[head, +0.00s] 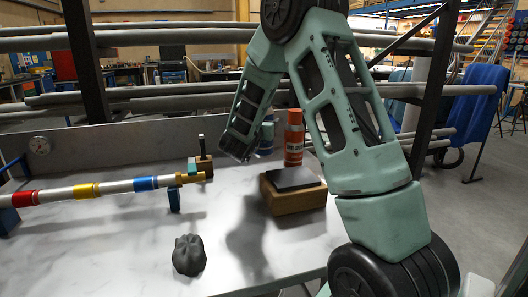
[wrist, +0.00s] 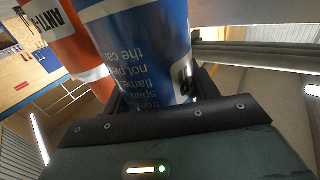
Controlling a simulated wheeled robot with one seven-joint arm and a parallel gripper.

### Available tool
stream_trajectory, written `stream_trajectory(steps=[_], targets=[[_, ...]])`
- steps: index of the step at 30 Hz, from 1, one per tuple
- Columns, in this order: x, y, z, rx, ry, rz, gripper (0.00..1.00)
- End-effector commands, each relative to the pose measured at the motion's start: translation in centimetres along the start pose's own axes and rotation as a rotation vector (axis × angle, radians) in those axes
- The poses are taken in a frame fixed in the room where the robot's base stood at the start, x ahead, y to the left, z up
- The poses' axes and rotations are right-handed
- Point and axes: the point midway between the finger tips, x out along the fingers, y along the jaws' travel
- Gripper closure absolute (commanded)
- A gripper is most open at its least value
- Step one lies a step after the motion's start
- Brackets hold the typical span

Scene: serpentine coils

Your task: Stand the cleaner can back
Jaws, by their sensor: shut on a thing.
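A blue can with white print (wrist: 150,45) fills the middle of the wrist view. My gripper (wrist: 160,90) is shut on it, with a black finger on each side. The print appears upside down in this view. An orange can (wrist: 75,40) with a white label stands close beside it on the left. In the head view the orange can (head: 294,138) is upright behind the wooden block. A blue-green can (head: 266,138) shows just left of it, partly behind my arm. My fingers are hidden in the head view, and the cans' bases are not clear.
A wooden block with a dark top (head: 292,190) sits in front of the cans. A dark grey lump (head: 189,255) lies in front. Bench surface (head: 110,245) is clear around it.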

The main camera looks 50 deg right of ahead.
Motion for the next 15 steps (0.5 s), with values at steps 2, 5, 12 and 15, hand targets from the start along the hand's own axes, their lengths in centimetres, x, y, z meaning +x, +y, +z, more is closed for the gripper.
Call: stream_trajectory(steps=[2, 5, 12, 15], targets=[[0.0, 0.0, 1.2, -0.002, 0.000, -0.001, 0.76], [0.0, 0.0, 1.9, 0.000, 0.001, 0.000, 0.76], [0.0, 0.0, 4.5, -0.003, -0.001, 0.000, 0.76], [0.0, 0.0, 5.6, 0.000, 0.000, 0.000, 0.76]])
